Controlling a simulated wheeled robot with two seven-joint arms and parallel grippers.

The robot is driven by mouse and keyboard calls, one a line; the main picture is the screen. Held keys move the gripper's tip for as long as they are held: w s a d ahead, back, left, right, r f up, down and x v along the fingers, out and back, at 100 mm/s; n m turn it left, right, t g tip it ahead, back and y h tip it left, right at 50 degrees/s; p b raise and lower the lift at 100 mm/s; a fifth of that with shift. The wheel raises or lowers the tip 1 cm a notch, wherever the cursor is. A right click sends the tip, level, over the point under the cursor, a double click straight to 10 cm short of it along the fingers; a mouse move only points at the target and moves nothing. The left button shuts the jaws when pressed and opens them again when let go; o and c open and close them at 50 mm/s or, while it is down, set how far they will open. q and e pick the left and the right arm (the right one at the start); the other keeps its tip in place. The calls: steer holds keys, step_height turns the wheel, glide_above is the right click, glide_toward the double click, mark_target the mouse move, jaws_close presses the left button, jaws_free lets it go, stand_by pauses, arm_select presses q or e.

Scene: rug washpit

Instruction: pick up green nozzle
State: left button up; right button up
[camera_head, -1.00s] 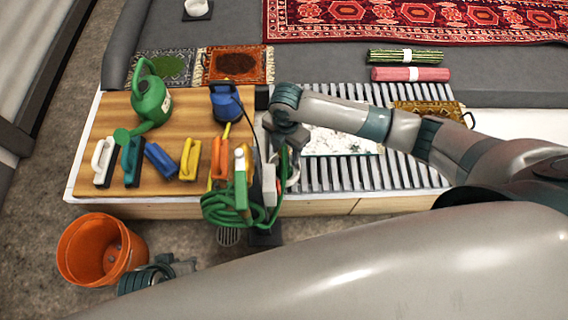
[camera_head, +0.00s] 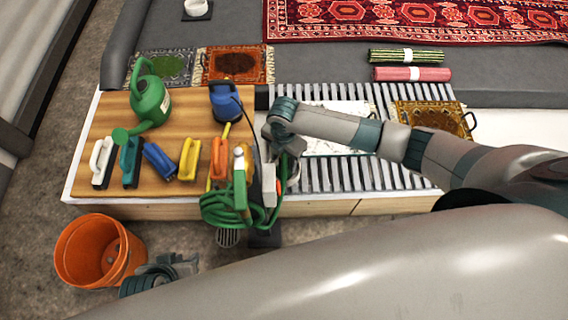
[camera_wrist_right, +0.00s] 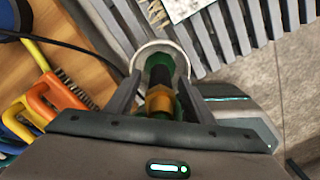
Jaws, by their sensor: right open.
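The green nozzle (camera_wrist_right: 158,72), with a black section and a brass collar, shows between the fingers of my right gripper (camera_wrist_right: 159,88) in the right wrist view. A pale ring surrounds its far part. The fingers are open, one on each side of it; contact cannot be told. In the head view my right gripper (camera_head: 270,172) points down at the front edge of the bench and hides most of the nozzle. A green hose (camera_head: 222,211) hangs coiled beside it. My left gripper (camera_head: 178,267) is low, right of the orange bucket; its jaws are unclear.
The wooden board (camera_head: 205,110) holds a green watering can (camera_head: 150,102), a blue container (camera_head: 225,102) and several coloured brushes. A slatted rack (camera_head: 330,176) lies to the right. The orange bucket (camera_head: 72,250) stands on the floor. Rugs lie behind.

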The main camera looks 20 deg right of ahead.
mark_target(284, 154)
steer(key=shift+f, duration=0.4)
arm_select(q)
steer(key=shift+s+d, duration=0.2)
steer(key=shift+d, duration=0.05)
steer(key=shift+w, duration=0.1)
steer(key=shift+w+r, duration=0.15)
steer(key=shift+w, duration=0.2)
arm_select(e)
steer(key=c, duration=1.1)
steer(key=shift+r, duration=0.1)
